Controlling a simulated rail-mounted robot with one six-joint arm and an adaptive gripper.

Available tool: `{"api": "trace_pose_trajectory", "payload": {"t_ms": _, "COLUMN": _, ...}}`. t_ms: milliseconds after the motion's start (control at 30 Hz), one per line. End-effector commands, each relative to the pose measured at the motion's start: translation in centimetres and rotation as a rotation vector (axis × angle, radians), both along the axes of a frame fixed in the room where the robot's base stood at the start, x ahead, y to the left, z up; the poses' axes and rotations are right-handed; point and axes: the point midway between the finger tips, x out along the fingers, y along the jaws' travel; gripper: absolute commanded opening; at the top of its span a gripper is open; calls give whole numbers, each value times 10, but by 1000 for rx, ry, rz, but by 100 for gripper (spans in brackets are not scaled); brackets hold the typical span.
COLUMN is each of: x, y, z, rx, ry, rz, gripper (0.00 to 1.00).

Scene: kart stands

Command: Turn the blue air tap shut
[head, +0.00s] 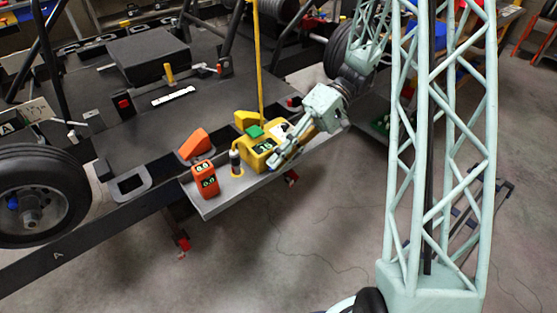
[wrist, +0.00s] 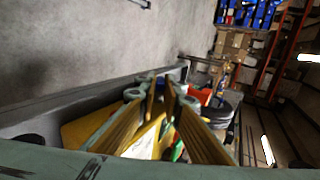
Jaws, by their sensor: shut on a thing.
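My gripper (head: 274,163) is at the right front side of the yellow box (head: 243,151), which has a green top and a lit display. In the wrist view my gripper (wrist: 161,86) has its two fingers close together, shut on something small. In the head view the tap is hidden behind my gripper.
A thin yellow pole (head: 258,60) rises behind the box. A kart wheel (head: 40,195) is at far left. The floor in front is clear.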

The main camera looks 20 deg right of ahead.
Motion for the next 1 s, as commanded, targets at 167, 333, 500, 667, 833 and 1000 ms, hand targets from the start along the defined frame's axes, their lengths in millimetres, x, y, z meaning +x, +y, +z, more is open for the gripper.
{"api": "trace_pose_trajectory", "payload": {"t_ms": 167, "x": -1, "y": 0, "z": 0, "rx": 0, "ry": 0, "rz": 1, "gripper": 0}}
{"api": "trace_pose_trajectory", "payload": {"t_ms": 333, "x": -1, "y": 0, "z": 0, "rx": 0, "ry": 1, "rz": 2, "gripper": 12}}
{"api": "trace_pose_trajectory", "payload": {"t_ms": 500, "x": -1, "y": 0, "z": 0, "rx": 0, "ry": 0, "rz": 1, "gripper": 22}}
{"api": "trace_pose_trajectory", "payload": {"t_ms": 667, "x": 0, "y": 0, "z": 0, "rx": 0, "ry": 0, "rz": 1, "gripper": 22}}
{"api": "trace_pose_trajectory", "payload": {"t_ms": 833, "x": 0, "y": -1, "z": 0, "rx": -1, "ry": 0, "rz": 0, "gripper": 22}}
{"api": "trace_pose_trajectory", "payload": {"t_ms": 1000, "x": 2, "y": -6, "z": 3, "rx": -1, "ry": -2, "rz": 0, "gripper": 22}}
